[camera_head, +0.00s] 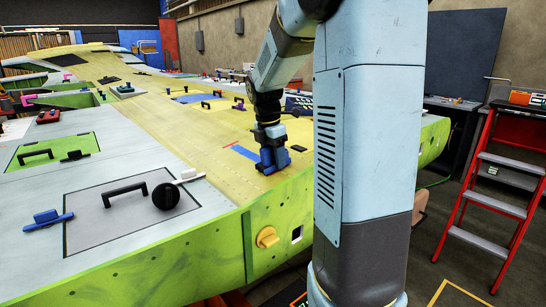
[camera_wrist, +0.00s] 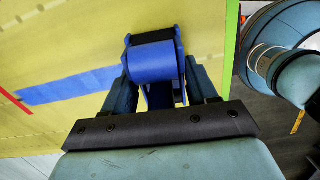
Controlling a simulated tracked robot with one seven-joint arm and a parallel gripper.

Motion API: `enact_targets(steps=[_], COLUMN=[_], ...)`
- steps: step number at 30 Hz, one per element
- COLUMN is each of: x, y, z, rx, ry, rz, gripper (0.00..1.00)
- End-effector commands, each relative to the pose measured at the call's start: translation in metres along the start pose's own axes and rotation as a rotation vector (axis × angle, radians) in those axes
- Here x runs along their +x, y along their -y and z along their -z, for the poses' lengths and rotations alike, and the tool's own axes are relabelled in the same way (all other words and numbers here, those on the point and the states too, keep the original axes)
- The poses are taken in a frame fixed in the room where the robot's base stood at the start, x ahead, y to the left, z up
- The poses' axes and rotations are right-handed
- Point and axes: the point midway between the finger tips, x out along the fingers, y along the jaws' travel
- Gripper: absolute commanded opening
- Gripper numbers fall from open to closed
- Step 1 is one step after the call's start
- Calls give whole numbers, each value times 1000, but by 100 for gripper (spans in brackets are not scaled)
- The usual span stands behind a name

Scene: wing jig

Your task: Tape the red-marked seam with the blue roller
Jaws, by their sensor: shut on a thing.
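The blue roller (camera_head: 279,161) is in my gripper (camera_head: 270,137), down at the yellow wing skin (camera_head: 190,132) near its right edge. In the wrist view my gripper (camera_wrist: 162,82) is shut on the roller (camera_wrist: 153,64), one finger on each side. A blue tape strip (camera_wrist: 72,86) lies on the skin and runs from the roller's left side to a red mark (camera_wrist: 14,102) at its far left end. The head view also shows the strip (camera_head: 244,152) and the red mark (camera_head: 230,145). The skin under the roller is hidden.
A grey panel (camera_head: 90,228) at front left carries a black handle (camera_head: 125,193) and a round black knob (camera_head: 166,196). A blue clamp-like piece (camera_head: 47,219) lies beside it. A red step ladder (camera_head: 489,208) stands at right. The skin left of the strip is mostly clear.

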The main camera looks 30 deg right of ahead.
Motion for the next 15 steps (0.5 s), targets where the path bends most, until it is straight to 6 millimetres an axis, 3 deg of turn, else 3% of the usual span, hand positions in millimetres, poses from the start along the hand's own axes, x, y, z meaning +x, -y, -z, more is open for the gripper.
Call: enact_targets(steps=[15], x=[-37], y=[-1], z=[0], rx=[0], ry=[2], rz=[-4], gripper=[33])
